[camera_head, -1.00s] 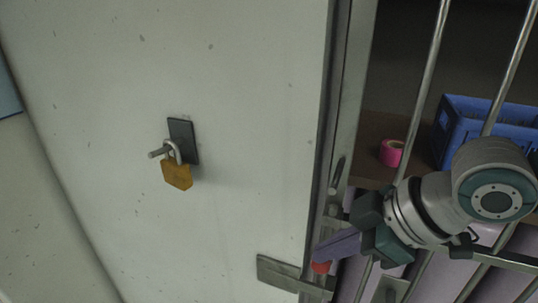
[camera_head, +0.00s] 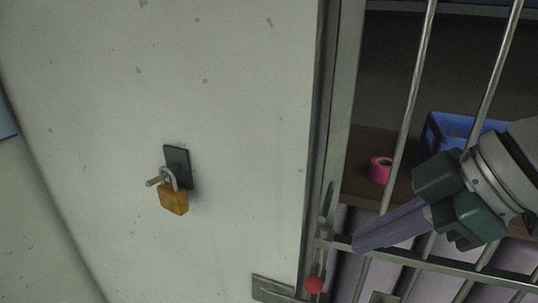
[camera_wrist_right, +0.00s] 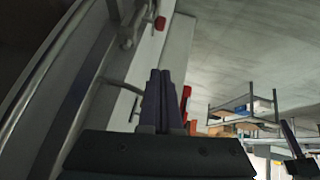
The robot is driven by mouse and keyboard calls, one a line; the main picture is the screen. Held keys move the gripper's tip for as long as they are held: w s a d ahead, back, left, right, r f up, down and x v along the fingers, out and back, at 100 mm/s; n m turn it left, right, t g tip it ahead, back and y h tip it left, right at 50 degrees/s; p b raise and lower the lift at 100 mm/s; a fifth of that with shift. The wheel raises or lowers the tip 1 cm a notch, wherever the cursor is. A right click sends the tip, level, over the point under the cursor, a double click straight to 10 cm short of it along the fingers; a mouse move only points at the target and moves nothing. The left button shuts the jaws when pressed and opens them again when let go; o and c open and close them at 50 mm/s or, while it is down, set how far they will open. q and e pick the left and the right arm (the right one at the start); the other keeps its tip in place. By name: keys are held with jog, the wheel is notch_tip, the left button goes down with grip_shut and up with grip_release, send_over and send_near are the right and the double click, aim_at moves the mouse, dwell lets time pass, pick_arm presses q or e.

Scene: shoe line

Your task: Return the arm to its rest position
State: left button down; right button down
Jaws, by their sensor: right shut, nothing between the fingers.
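My right gripper (camera_head: 358,246) comes in from the right in the head view, in front of the barred gate. Its purple fingers are closed together with nothing between them. In the right wrist view the shut fingers (camera_wrist_right: 160,75) point up the picture. The fingertips sit to the right of and above the red knob (camera_head: 314,285) on the latch, apart from it. A brass padlock (camera_head: 173,202) hangs from a metal pin on a dark plate (camera_head: 178,166) on the pale panel.
The gate's metal bars (camera_head: 411,105) stand close beside my right gripper. Behind them are a pink tape roll (camera_head: 380,170), a blue crate (camera_head: 432,133) and purple rolls. The wrist view shows a shelf rack (camera_wrist_right: 245,112) with boxes farther off.

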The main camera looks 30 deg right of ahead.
dwell(0.4)
jog(key=s+a+f+m+g+h, duration=0.3)
jog(key=s+a+f+m, duration=0.3)
jog(key=s, duration=0.4)
notch_tip(320, 180, up, 18)
jog(key=m+p, duration=0.1)
jog(key=p, duration=1.5)
jog(key=shift+s+a+f+p, duration=0.15)
jog(key=shift+s+a+p, duration=0.05)
jog(key=shift+s+p, duration=0.2)
